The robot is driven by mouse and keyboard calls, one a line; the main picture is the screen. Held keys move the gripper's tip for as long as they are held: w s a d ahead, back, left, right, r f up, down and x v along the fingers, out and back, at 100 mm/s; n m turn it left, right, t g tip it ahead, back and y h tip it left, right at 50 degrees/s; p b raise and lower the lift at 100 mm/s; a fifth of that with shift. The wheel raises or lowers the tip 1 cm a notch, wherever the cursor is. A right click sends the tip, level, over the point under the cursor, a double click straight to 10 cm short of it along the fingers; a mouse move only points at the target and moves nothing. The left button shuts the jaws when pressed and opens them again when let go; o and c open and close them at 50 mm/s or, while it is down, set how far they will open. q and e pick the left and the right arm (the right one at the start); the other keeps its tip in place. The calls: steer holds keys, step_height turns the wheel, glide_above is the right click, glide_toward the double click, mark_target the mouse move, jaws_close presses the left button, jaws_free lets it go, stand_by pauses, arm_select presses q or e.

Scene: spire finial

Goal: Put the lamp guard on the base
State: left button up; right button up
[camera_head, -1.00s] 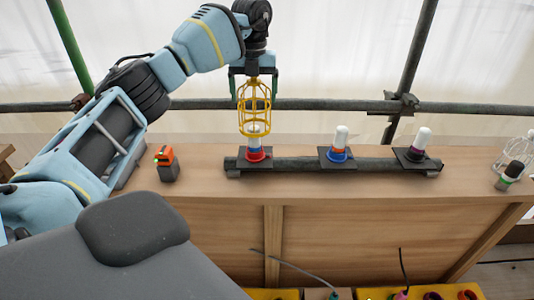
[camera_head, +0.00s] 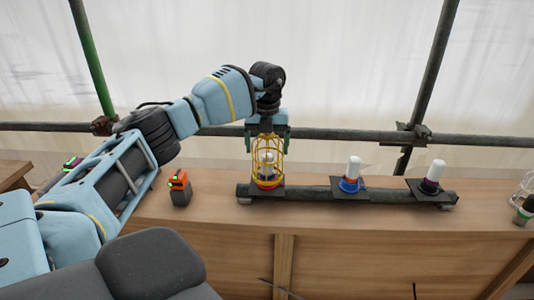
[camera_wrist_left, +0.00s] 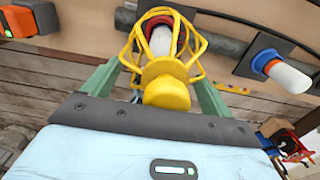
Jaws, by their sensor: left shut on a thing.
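The yellow wire lamp guard (camera_head: 268,160) is upright in the head view, with its open end down. My left gripper (camera_head: 267,138) is above it, shut on its top knob. The guard surrounds the white lamp of the leftmost base (camera_head: 258,190), which has a red and blue collar. Its lower rim is at the collar; I cannot tell if it is fully seated. In the left wrist view the guard (camera_wrist_left: 163,70) sits between the green fingers (camera_wrist_left: 158,88), with the white lamp and red collar inside its wires. My right gripper is not in view.
Two other lamps, one with a blue collar (camera_head: 351,184) and one with a dark collar (camera_head: 431,184), stand to the right on the same dark rail (camera_head: 390,194). An orange and black device (camera_head: 179,188) stands left on the wooden bench. A white wire cage is at the right edge.

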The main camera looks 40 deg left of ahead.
arm_select(q)
steer(key=shift+f, duration=1.55)
steer(key=o, duration=0.9)
steer(key=shift+c, duration=0.2)
step_height(320, 180, up, 12)
steer(key=shift+r, duration=0.2)
